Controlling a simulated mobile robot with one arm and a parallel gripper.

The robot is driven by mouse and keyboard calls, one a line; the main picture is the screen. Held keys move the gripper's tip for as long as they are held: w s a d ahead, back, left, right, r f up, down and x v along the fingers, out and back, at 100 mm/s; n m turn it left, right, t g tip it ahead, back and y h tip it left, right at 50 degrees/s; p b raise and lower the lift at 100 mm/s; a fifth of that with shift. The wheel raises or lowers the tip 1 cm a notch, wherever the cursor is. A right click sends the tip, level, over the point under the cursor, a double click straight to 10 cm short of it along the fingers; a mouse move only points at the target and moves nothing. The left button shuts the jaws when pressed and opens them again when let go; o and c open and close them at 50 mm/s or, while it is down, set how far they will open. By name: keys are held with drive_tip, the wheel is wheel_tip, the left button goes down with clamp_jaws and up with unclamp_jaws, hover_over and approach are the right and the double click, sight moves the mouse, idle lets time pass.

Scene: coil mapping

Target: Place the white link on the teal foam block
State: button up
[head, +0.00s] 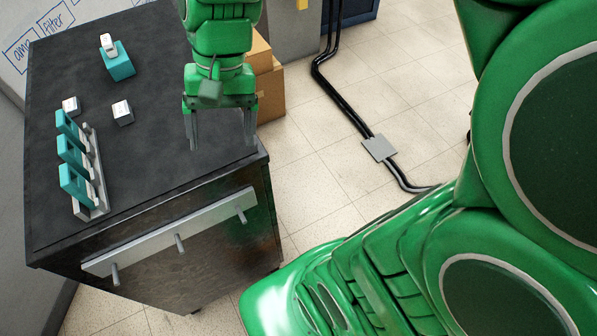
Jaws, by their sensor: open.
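A teal foam block (121,66) stands near the back left of the dark tabletop. A small white link (107,43) with an opening in it sits upright on top of the block, toward its left side. It appears to rest on the block. My gripper (221,144) points down over the right front part of the table. Its two grey fingers are wide apart with nothing between them. It is well to the right of the block and the link, apart from both.
A grey rack (97,201) with teal and white pieces stands at the table's left. Two small white-topped blocks, one left (71,105) and one right (123,113), lie behind it. The table's front has a pegged rail (150,238). Cardboard boxes (270,85) stand behind the table's right edge.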

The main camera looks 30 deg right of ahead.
drive_tip(key=s+d+f+n+h, duration=0.2)
drive_tip(key=s+d+f+h, duration=0.1)
drive_tip(key=s+d, duration=0.5)
drive_tip(key=s+f, duration=0.1)
drive_tip(key=s, duration=0.2)
drive_tip(key=shift+s+n, duration=0.15)
drive_tip(key=shift+n, duration=0.25)
idle(0.5)
